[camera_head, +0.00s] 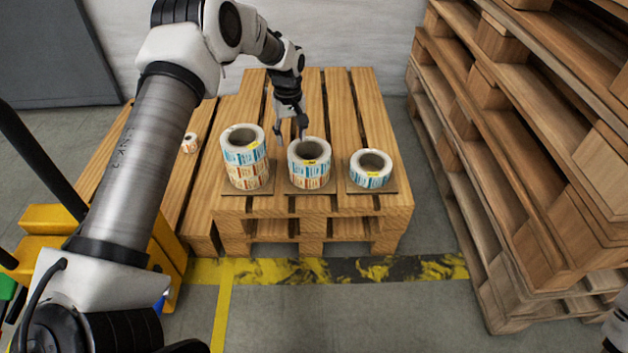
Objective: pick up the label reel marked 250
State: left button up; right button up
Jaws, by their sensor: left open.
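Three groups of white label reels with blue and orange print stand in a row on a wooden pallet (345,110): a tall left stack (245,168), a middle stack (309,174) and a low right reel (371,178). Each has a small yellow tag; the numbers are too small to read, so I cannot tell which is marked 250. My left gripper (292,137) is open and empty, pointing down at the middle stack's far-left rim. Whether it touches the rim is unclear. My right gripper is out of view.
Thin brown boards lie under the reels. A small reel (190,143) sits farther left on the wood. High pallet stacks (530,150) stand close on the right. Yellow equipment (45,222) is at left. The floor in front, with yellow-black tape (340,269), is clear.

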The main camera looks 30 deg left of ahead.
aim_at(292, 154)
pick_arm(q)
jog(key=f+b, duration=0.2)
jog(key=f, duration=0.1)
jog(key=f+b, duration=0.2)
jog(key=f, duration=0.2)
jog(key=shift+s+d+f+b, duration=0.15)
jog(key=shift+s+d+b, duration=0.05)
jog(key=shift+b, duration=0.15)
jog(key=shift+f, duration=0.25)
jog(key=shift+r, duration=0.2)
grip_shut()
